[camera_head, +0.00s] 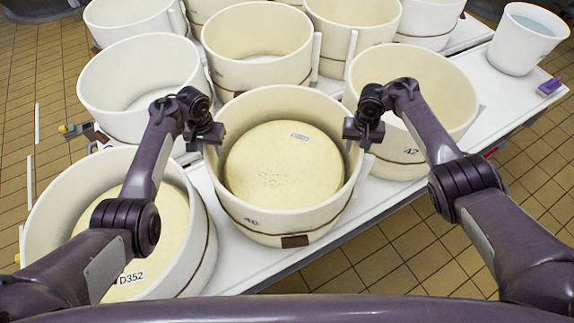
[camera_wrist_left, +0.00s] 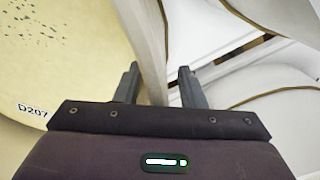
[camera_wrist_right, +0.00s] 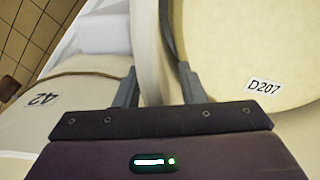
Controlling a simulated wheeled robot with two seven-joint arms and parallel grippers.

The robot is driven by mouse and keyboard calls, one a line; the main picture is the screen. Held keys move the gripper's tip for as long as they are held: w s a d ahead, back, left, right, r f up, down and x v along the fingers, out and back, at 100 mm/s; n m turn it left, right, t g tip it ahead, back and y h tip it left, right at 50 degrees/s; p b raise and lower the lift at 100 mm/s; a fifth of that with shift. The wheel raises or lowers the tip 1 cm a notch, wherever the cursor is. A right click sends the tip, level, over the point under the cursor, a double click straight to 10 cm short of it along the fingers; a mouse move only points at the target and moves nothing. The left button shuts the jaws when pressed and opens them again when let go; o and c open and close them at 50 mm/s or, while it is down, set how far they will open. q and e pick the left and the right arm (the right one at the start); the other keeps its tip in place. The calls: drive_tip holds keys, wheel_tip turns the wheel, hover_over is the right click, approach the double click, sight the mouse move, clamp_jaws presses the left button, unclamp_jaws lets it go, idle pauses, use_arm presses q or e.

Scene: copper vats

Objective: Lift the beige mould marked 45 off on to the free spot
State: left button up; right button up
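A beige round mould (camera_head: 290,222) stands in the middle of the head view with a pale cheese labelled D207 (camera_wrist_right: 225,65) inside. Its outer marking is too small to read surely. My left gripper (camera_head: 208,138) is at the mould's left wall; in the left wrist view its fingers (camera_wrist_left: 158,88) are apart with the wall between them. My right gripper (camera_head: 364,134) is at the right wall; in the right wrist view its fingers (camera_wrist_right: 157,88) are apart, one on each side of the wall. The mould rests on the white table.
A mould marked 42 (camera_head: 405,160) stands close on the right, and one with cheese D352 (camera_head: 200,250) on the left. Several empty moulds crowd behind. Bare white table (camera_head: 500,100) shows at the right, near a white bucket (camera_head: 520,55) and a purple block (camera_head: 549,87).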

use_arm(q)
drive_tip(key=shift+c, duration=0.5)
use_arm(e)
drive_tip(key=shift+c, duration=0.5)
use_arm(q)
clamp_jaws()
use_arm(e)
clamp_jaws()
use_arm(q)
drive_tip(key=shift+w+r, duration=0.1)
use_arm(e)
drive_tip(key=shift+w+r, duration=0.1)
drive_tip(key=shift+r, duration=0.05)
